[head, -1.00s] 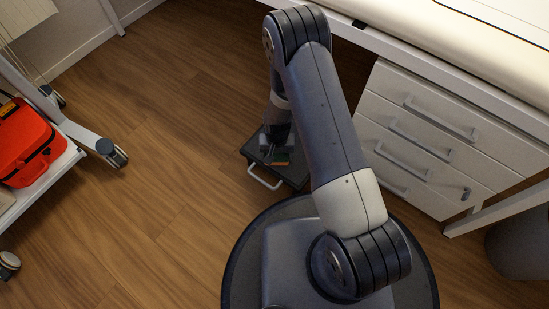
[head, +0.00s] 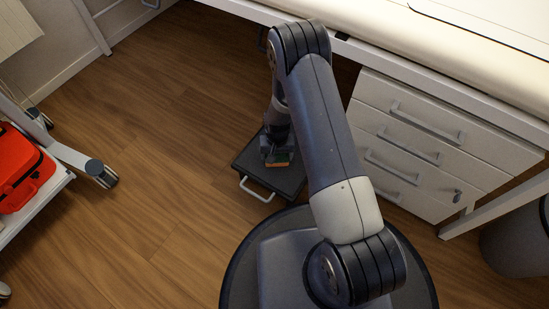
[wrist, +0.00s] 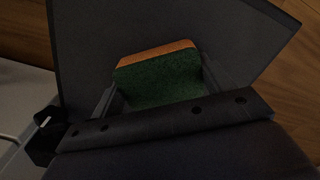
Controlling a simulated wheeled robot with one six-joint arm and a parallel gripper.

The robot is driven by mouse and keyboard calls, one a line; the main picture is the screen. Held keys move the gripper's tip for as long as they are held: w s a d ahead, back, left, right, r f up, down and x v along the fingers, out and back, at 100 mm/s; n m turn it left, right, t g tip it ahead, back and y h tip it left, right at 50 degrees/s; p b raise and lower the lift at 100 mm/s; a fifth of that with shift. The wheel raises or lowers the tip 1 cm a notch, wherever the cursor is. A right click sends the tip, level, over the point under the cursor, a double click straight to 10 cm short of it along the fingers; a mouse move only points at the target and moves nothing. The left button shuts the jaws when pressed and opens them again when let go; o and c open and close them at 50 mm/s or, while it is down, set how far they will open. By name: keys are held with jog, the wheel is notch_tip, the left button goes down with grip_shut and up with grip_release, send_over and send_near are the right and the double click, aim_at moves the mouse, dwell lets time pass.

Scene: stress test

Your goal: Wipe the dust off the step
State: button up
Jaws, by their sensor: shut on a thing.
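The step (head: 292,181) is a low, dark, flat-topped block with a pale handle on its near side, standing on the floor just ahead of my base. It fills much of the wrist view (wrist: 90,42) as a dark surface. My gripper (head: 278,152) is over the step and points down. It is shut on a sponge (head: 279,163), which has an orange layer and a dark green layer. The sponge also shows between the fingers in the wrist view (wrist: 163,82). I cannot tell whether it touches the top. I can make out no dust; my arm hides part of the step.
A white drawer cabinet (head: 425,140) stands at right under a padded couch (head: 450,55). A grey bin (head: 520,240) is at far right. A wheeled cart (head: 75,160) with a red case (head: 18,165) is at left. Wooden floor (head: 160,130) between cart and step is clear.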

jog(key=shift+w+d, duration=1)
jog(key=shift+w, duration=0.2)
jog(key=shift+w+d, duration=0.95)
jog(key=shift+w, duration=0.25)
jog(key=shift+r, duration=0.1)
jog(key=shift+r+p, duration=1.9)
jog(key=shift+r, duration=1.1)
jog(key=shift+r, duration=0.1)
jog(key=shift+r+p, duration=0.9)
jog(key=shift+r, duration=0.5)
